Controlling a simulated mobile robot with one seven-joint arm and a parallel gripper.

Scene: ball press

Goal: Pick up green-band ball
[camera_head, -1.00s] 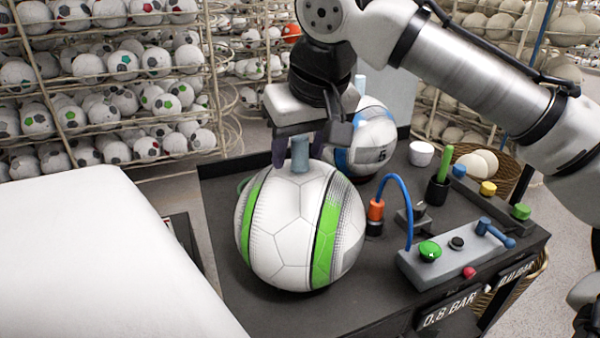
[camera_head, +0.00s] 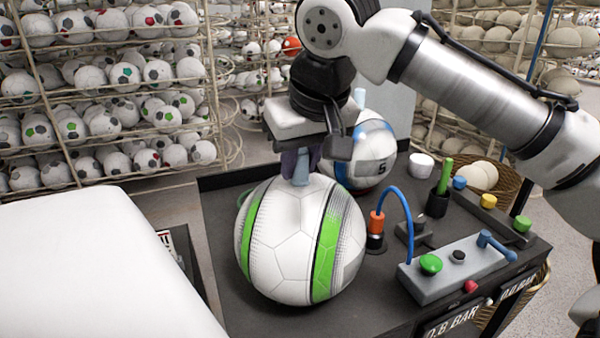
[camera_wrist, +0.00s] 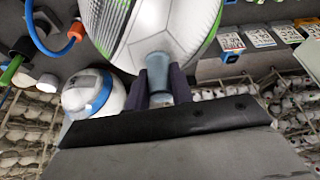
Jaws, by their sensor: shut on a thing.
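The green-band ball (camera_head: 292,262), white with green and black bands, sits at the front of the dark table. A blue-grey peg (camera_head: 301,168) stands up from its top. My gripper (camera_head: 300,160) is above the ball, with its dark fingers shut on this peg from both sides. In the wrist view the peg (camera_wrist: 158,72) shows between the fingers, its base against the ball (camera_wrist: 160,30). The ball appears to rest on the table; its underside is hidden.
A blue-band ball (camera_head: 372,160) stands just behind. To the right are an orange-based blue hose (camera_head: 376,222), a control box with a green button (camera_head: 431,264), a green rod (camera_head: 445,175) and a white cup (camera_head: 421,166). A white surface (camera_head: 90,260) lies left.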

